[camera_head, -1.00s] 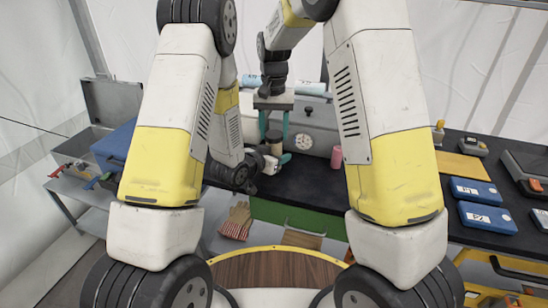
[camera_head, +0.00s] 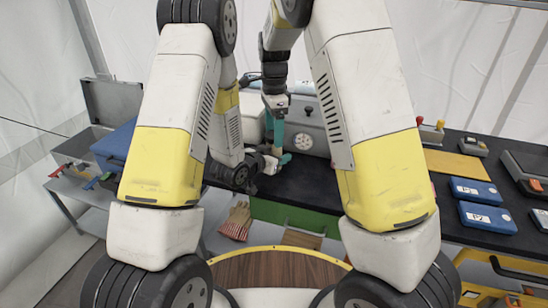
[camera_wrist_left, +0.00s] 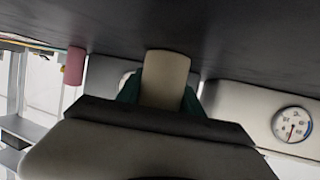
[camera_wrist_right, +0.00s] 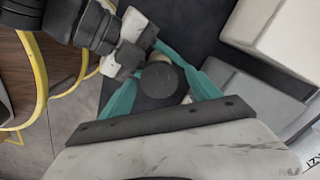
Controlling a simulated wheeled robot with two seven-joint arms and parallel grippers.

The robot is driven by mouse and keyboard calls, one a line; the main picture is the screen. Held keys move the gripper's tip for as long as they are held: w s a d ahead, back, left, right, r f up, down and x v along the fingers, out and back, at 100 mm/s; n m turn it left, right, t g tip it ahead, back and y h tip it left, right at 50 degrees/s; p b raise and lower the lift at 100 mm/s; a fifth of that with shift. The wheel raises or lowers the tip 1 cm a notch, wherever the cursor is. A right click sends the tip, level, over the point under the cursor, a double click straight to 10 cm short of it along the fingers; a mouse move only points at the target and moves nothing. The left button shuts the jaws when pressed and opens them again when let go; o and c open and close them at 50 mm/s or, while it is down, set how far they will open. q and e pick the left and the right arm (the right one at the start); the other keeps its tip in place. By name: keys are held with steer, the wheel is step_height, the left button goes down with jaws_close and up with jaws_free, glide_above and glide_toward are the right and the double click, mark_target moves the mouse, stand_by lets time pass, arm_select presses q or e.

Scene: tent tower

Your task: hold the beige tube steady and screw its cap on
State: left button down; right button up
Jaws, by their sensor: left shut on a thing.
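The beige tube (camera_wrist_left: 165,80) is between the teal fingers of my left gripper (camera_wrist_left: 160,95), which is shut on it above the dark tabletop. In the head view my left gripper (camera_head: 279,160) is low at the bench. The dark round cap (camera_wrist_right: 160,80) covers the tube's top end in the right wrist view; whether its thread is engaged cannot be seen. My right gripper (camera_wrist_right: 161,82) points down over it, its teal fingers spread on either side with small gaps. In the head view my right gripper (camera_head: 278,135) is seen edge-on and hides the cap.
A grey case with a round gauge (camera_head: 303,141) stands behind the grippers. Blue boxes (camera_head: 476,191) lie on the bench at right. A pink cylinder (camera_wrist_left: 75,66) stands nearby. A striped glove (camera_head: 237,222) hangs at the front. Dark tabletop beside the tube is clear.

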steer(key=shift+r, duration=2.3)
